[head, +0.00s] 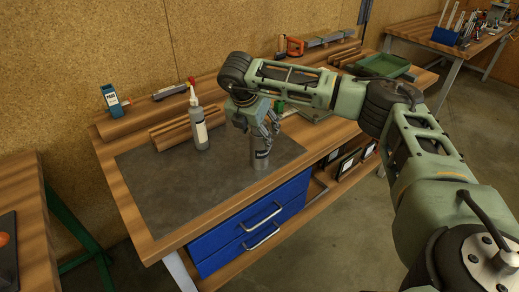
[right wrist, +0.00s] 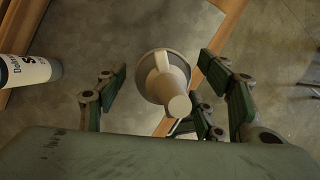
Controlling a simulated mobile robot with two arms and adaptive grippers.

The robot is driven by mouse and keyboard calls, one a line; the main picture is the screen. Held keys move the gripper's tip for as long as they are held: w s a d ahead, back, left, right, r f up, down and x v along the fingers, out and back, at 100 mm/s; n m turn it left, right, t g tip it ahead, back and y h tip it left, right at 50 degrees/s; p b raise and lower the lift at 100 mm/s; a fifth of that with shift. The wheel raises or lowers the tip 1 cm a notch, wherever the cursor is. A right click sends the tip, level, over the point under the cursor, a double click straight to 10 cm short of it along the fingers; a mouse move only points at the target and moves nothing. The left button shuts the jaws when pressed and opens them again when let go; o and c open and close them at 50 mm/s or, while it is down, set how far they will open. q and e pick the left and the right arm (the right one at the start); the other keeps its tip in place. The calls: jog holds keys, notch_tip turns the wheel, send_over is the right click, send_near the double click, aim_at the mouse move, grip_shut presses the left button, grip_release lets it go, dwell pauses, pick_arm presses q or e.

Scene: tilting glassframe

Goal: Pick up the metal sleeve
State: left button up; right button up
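The grey metal sleeve (head: 260,157) stands upright near the right side of the dark mat, with a dark patch on its side. My right gripper (head: 267,127) points down over its top, and its fingers hide part of it. In the right wrist view, the right gripper (right wrist: 160,88) is open, with its green pads apart. A pale round object with a thick stub (right wrist: 163,75) lies between the pads, with visible gaps on both sides; it appears to be the sleeve seen from above. My left gripper is not in view.
A white bottle with a red tip (head: 199,125) stands left of the sleeve. A labelled container (right wrist: 25,70) shows in the wrist view. The mat's left front is clear.

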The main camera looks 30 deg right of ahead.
jog(key=c, duration=1.5)
jog(key=shift+r, duration=0.1)
grip_shut()
jog(key=shift+r, duration=0.1)
